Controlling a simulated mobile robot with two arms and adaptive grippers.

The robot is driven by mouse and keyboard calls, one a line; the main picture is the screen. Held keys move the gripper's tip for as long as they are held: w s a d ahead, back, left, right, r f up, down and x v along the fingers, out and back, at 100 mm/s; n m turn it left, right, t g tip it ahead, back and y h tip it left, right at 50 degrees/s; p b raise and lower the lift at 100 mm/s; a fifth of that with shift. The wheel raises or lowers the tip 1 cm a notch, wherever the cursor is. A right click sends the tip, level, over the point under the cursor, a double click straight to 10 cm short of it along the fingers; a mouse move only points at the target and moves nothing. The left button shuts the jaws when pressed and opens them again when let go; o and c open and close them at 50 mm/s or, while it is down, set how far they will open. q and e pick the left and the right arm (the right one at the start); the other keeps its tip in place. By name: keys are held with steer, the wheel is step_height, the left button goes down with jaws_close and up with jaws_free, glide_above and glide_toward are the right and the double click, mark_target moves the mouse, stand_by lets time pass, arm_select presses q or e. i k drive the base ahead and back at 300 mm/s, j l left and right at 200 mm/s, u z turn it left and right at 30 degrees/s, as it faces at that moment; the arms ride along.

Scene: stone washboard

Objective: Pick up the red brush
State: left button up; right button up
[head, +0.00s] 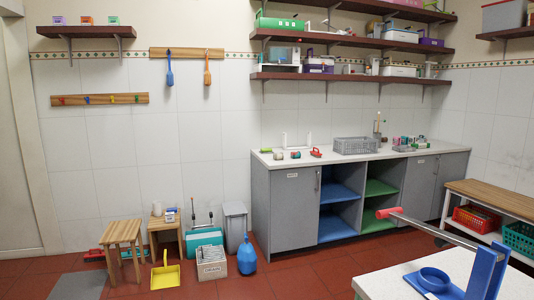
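A small red item (316,152), possibly the red brush, lies on the white countertop (350,160), towards its left half; it is too small to tell for sure. An orange-handled brush or paddle (207,70) hangs from a wooden wall rail, with a blue one (169,72) to its left. Red items (95,254) also lie on the floor at the far left, partly behind a wooden stool. Neither of my grippers shows in the head view.
A white table (390,282) at the lower right bears a blue device (487,272) with a red-ended bar (388,213) sticking out. Stools (122,232), a yellow dustpan (165,274), a crate (211,265) and a blue bag (246,257) stand along the wall. Red floor before the cabinets is open.

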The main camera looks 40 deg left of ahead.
mark_target(315, 155)
steer(key=i+j+u, duration=1.1)
steer(key=i+u, duration=0.55)
steer(key=i+z, duration=0.35)
steer(key=i, duration=0.15)
steer(key=i+j+z, duration=0.1)
steer(key=i+z, duration=0.2)
steer(key=i, duration=0.2)
steer(key=i+j+z, duration=0.2)
steer(key=i+z, duration=0.15)
steer(key=i+l+z, duration=0.15)
steer(key=i+z, duration=0.5)
steer(key=i, duration=0.25)
steer(key=i+j+z, duration=0.15)
steer(key=i+z, duration=0.2)
steer(key=i+u, duration=0.15)
steer(key=i, duration=0.35)
steer(key=i+l+u, duration=0.2)
steer(key=i, duration=0.3)
steer(key=i+l+u, duration=0.15)
steer(key=i, duration=0.3)
